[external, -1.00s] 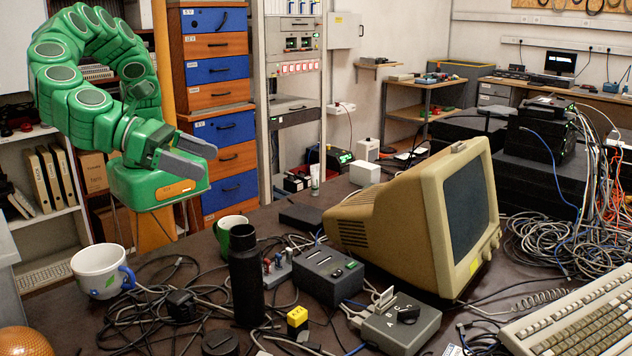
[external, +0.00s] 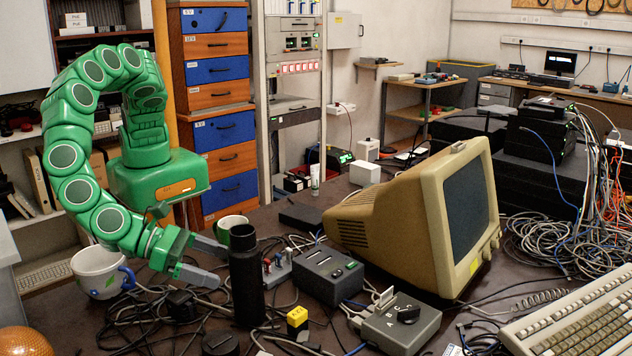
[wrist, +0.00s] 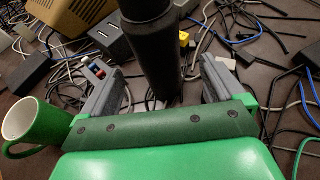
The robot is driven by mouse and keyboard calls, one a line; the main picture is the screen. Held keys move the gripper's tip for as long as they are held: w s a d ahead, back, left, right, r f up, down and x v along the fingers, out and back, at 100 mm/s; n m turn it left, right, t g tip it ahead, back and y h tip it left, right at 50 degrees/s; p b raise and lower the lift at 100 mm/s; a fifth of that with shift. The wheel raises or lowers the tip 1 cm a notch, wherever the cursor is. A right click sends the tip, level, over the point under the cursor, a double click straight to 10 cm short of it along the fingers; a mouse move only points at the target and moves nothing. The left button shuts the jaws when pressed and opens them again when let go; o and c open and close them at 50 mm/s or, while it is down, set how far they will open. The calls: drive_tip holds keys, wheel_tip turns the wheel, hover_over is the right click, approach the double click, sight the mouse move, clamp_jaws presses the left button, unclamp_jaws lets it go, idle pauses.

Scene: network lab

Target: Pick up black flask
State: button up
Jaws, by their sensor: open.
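The black flask (external: 246,278) stands upright on the cluttered dark table in the external view. My green gripper (external: 222,262) is low beside it, on its left, with its grey fingers pointing at it. In the wrist view the flask (wrist: 158,50) rises ahead, near the line between my two fingers (wrist: 160,88). The fingers are wide apart, one on each side, and I see a gap between each finger and the flask. Nothing is held.
A green mug (wrist: 38,122) is close to the left of my gripper in the wrist view. A white mug with a blue handle (external: 100,272) is near my arm. Cables, a grey box (external: 328,274) and a beige monitor (external: 420,210) crowd the table.

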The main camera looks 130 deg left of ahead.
sight(244, 259)
drive_tip(key=shift+x, duration=3.8)
drive_tip(key=shift+s, duration=0.1)
drive_tip(key=c, duration=1.5)
drive_tip(key=shift+r, duration=0.15)
drive_tip(key=shift+r, duration=1.35)
drive_tip(key=shift+s+r, duration=0.1)
drive_tip(key=shift+r, duration=0.2)
drive_tip(key=s+a+r, duration=0.2)
drive_tip(key=s+r, duration=0.7)
drive_tip(key=s, duration=0.4)
drive_tip(key=shift+s+a, duration=0.15)
drive_tip(key=shift+s, duration=0.1)
drive_tip(key=shift+r, duration=0.2)
